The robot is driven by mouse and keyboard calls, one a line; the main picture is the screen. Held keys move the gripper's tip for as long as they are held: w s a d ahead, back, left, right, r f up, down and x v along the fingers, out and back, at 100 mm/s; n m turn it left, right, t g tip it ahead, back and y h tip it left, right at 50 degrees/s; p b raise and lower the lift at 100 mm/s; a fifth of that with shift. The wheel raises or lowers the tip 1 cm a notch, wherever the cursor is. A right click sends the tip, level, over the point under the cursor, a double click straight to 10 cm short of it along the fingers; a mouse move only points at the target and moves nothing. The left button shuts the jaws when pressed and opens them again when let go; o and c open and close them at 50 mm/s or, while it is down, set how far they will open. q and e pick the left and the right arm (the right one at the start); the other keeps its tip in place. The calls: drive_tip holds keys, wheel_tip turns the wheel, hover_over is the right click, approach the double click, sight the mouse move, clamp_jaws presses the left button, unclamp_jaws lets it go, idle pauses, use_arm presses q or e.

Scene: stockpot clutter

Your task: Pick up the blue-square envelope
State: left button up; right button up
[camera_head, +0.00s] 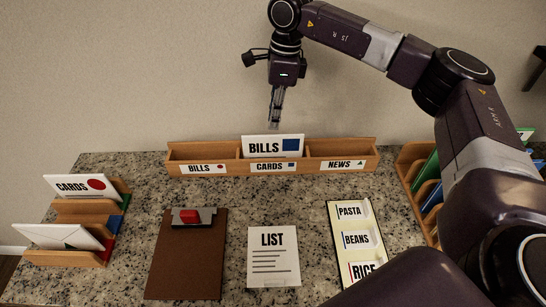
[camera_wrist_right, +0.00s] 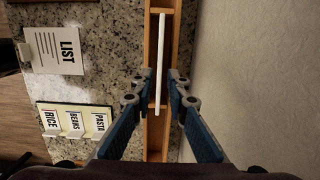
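The blue-square envelope (camera_head: 261,147) is white, reads BILLS and has a blue square at its right. It stands upright in the middle compartment of the wooden sorter (camera_head: 345,150), behind that compartment's CARDS label. My right gripper (camera_head: 274,124) points down just above the envelope. In the right wrist view, the envelope (camera_wrist_right: 161,45) shows as a thin white edge between the open fingers of my right gripper (camera_wrist_right: 159,76), with a gap on each side. My left gripper is not in view.
The sorter's left and right compartments look empty. A stepped holder (camera_head: 65,257) with envelopes stands at the left. A clipboard (camera_head: 185,260), a LIST sheet (camera_head: 273,280) and a label board (camera_head: 372,240) lie in front. The wall (camera_head: 130,80) is close behind the sorter.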

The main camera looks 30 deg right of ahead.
sight(274, 135)
wheel_tip(274, 135, down, 7)
drive_tip(key=p, duration=0.3)
drive_tip(key=shift+a, duration=0.1)
drive_tip(key=shift+f, duration=0.5)
clamp_jaws()
drive_tip(key=shift+r, duration=0.1)
